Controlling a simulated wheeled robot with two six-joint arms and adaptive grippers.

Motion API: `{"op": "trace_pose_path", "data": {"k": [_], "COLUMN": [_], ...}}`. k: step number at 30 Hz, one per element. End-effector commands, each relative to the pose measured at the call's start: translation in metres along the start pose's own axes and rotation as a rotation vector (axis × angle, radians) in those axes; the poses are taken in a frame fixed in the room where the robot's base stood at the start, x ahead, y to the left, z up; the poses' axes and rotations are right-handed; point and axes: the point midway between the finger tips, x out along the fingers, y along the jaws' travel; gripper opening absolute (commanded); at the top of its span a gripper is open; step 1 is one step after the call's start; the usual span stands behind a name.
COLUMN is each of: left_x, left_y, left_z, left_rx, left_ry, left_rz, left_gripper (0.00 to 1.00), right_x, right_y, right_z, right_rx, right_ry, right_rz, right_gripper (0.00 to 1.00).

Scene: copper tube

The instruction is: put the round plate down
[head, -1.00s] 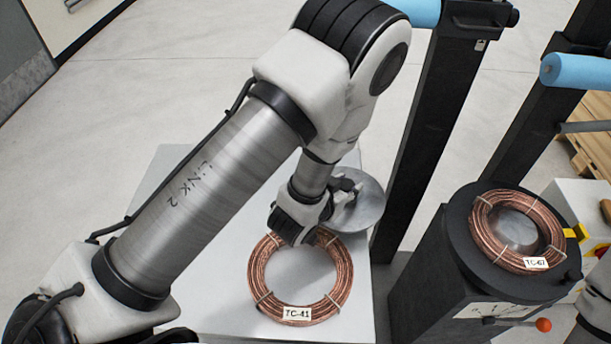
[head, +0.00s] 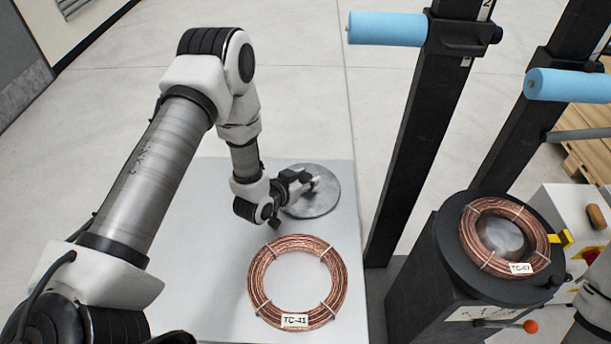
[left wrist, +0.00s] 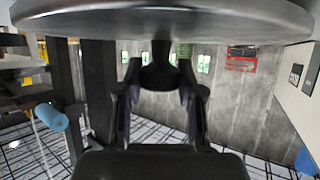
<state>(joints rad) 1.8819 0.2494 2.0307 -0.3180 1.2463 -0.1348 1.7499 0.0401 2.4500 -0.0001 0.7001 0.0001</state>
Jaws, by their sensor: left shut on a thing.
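The round plate (head: 318,203) is a grey metal disc over the far right corner of the pale table (head: 210,200), beyond the copper coil TC-41. My left gripper (head: 308,184) reaches over the plate from the left and is shut on its dark central knob. In the left wrist view the plate (left wrist: 160,20) spans the top of the picture, with the knob (left wrist: 158,70) between the two fingers. Whether the plate touches the table or hangs just above it, I cannot tell. My right gripper is not in view.
The copper coil TC-41 (head: 333,270) lies on the table just in front of the plate. Coil TC-67 (head: 475,240) sits on a black round stand at the right. A black post (head: 415,140) with a blue roller (head: 387,29) rises beside the table's right edge. The table's left side is clear.

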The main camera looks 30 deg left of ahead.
Motion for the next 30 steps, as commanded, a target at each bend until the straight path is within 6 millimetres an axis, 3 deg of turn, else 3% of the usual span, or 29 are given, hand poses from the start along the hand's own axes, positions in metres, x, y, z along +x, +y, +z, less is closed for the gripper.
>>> {"op": "trace_pose_path", "data": {"k": [8,9,10,22,26,30], "left_x": [0.002,0.001,0.001,-0.003,-0.026,-0.063], "left_y": [0.0,0.0,0.0,0.0,0.0,-0.001], "left_z": [0.003,0.002,0.002,-0.001,0.001,0.001], "left_rx": [0.0,-0.001,-0.001,-0.002,-0.006,-0.008], "left_ry": [0.002,0.0,0.0,-0.001,-0.001,-0.001], "left_rz": [0.0,0.0,0.0,-0.001,-0.002,-0.003], "left_gripper": [0.0,0.51,0.62,0.62,0.62,0.62], "right_x": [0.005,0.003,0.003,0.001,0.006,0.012], "right_y": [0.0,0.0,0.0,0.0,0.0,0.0], "right_z": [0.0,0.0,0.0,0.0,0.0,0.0], "right_rx": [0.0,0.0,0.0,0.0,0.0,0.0], "right_ry": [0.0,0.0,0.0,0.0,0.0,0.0], "right_rz": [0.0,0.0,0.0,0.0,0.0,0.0], "right_gripper": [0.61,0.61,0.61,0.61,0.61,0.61]}}
